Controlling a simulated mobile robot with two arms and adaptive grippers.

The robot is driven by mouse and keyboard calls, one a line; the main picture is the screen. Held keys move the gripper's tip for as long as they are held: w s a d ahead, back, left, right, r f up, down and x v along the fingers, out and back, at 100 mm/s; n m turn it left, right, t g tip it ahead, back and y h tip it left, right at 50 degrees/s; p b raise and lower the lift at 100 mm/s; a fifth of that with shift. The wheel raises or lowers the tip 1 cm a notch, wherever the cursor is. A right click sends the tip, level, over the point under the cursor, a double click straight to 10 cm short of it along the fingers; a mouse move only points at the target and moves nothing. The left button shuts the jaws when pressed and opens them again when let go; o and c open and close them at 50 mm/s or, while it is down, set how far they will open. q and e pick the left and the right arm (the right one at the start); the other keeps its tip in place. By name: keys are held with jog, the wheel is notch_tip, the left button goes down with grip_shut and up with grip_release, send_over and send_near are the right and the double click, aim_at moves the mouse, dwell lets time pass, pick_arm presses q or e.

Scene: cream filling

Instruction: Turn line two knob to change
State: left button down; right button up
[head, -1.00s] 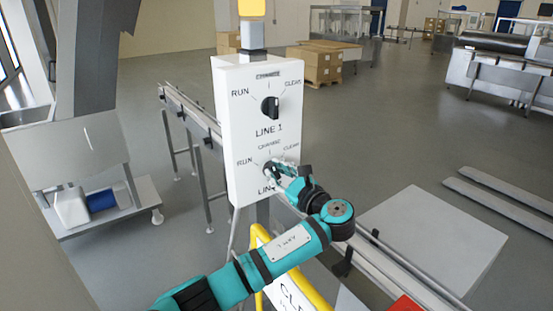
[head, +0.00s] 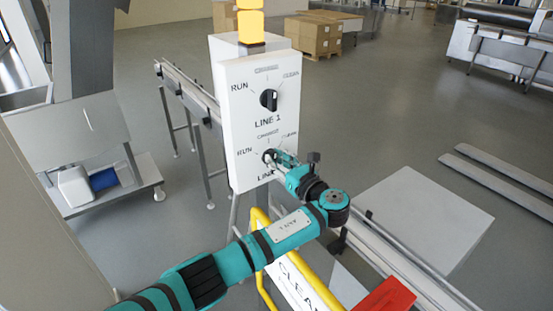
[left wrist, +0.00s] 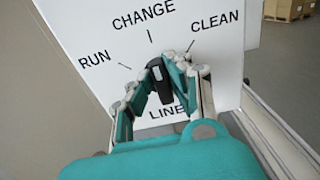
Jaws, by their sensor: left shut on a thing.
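The white control box (head: 258,118) carries two black knobs, each with RUN, CHANGE and CLEAN marks. The line two knob (left wrist: 159,88) is the lower one, mostly covered by my fingers in the head view. In the left wrist view its white-marked end points close to the CHANGE tick, leaning slightly left. My left gripper (left wrist: 158,72) is shut on this knob, with a finger on each side; in the head view the gripper (head: 277,157) reaches the box from the right. The line one knob (head: 268,100) stands above, free. My right gripper is out of view.
A yellow lamp (head: 251,22) tops the box. A yellow-framed sign (head: 298,285) stands below my left arm. A conveyor (head: 187,92) runs behind the box, and a red object (head: 387,295) lies at the lower right.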

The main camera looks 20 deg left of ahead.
pick_arm(q)
jog(key=c, duration=1.3)
grip_release()
jog(key=v, duration=1.2)
